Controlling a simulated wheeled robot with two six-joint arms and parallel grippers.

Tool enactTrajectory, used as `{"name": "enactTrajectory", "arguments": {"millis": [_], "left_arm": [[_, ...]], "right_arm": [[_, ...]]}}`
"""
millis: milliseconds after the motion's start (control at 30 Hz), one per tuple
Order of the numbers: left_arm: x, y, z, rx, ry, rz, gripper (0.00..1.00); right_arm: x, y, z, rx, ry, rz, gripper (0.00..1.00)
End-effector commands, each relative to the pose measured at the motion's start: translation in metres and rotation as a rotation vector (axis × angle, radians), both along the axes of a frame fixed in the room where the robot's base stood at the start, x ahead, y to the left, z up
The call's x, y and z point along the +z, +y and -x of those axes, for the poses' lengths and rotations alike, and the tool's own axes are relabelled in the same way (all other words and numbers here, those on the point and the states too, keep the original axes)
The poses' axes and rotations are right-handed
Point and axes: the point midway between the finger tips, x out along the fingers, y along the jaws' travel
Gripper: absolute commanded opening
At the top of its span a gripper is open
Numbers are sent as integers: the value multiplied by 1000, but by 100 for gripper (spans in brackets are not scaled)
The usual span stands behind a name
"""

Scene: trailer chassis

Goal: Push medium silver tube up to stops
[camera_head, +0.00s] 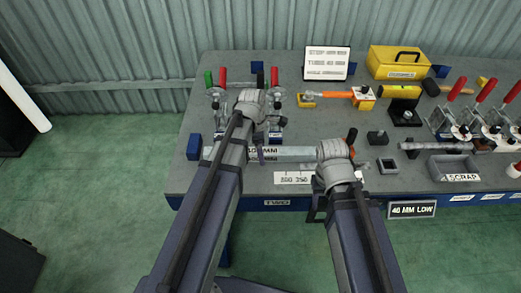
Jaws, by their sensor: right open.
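A silver tube (292,153) lies left to right near the front of the grey workbench. My two arms cover parts of it, so its right end is hidden. A blue block (194,146) stands just left of its visible left end; I cannot tell whether they touch. My right gripper (317,207) is open, small and dark at the bench's front edge, in front of the tube and partly hidden by my arm. My left arm reaches over the tube's left part; its gripper's fingers cannot be made out. I cannot tell which parts are the stops.
Clamps with red and green handles (222,78) stand behind the tube at left. A yellow toolbox (398,62) and a white sign (326,63) are at the back. A grey scrap tray (453,168) and red-handled clamps (486,91) are at right.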

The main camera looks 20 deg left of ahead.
Motion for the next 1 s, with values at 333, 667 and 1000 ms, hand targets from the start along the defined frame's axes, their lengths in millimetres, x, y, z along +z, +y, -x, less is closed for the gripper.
{"name": "enactTrajectory", "arguments": {"millis": [333,667,1000], "left_arm": [[-7,-1,0,0,0,0,85],[-7,-1,0,0,0,0,51],[-7,-1,0,0,0,0,13]], "right_arm": [[-7,0,0,0,0,0,50],[-7,0,0,0,0,0,50],[-7,0,0,0,0,0,50]]}}
